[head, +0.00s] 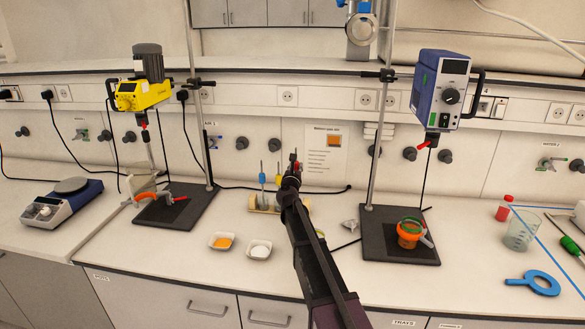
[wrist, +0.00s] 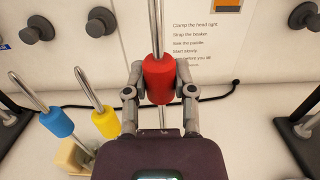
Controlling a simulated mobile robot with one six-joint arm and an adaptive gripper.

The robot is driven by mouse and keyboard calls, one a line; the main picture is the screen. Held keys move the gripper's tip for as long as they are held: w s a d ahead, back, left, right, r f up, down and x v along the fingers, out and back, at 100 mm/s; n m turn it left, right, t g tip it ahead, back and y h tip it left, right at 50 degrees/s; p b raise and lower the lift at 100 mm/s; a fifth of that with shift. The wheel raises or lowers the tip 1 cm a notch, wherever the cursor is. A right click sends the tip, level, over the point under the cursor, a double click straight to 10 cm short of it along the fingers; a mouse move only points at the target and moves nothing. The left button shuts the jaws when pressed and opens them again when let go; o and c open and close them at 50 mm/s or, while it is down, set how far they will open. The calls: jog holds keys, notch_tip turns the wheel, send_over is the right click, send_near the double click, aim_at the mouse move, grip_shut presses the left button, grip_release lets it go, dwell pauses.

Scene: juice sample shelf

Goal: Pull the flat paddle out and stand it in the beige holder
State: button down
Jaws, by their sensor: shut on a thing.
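My gripper (head: 292,172) is shut on the red grip of a metal rod (wrist: 157,78), one finger on each side. The rod runs upward past the red grip; its lower end is mostly hidden by my gripper, so I cannot tell whether it is a flat paddle. The beige holder (wrist: 72,157) is at the lower left in the wrist view, with a blue-gripped rod (wrist: 57,122) and a yellow-gripped rod (wrist: 106,122) standing tilted in the picture. In the head view the holder (head: 252,203) lies on the bench, partly behind my arm. I cannot tell whether the held rod touches it.
Two white dishes, one with orange contents (head: 221,241), lie in front. A black cable (wrist: 215,97) runs behind the rods.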

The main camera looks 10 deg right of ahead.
jog(key=shift+f+b, duration=2.85)
jog(key=shift+f, duration=0.05)
dwell(1.2)
jog(key=shift+c, duration=1.8)
grip_release()
jog(key=shift+s+r, duration=0.1)
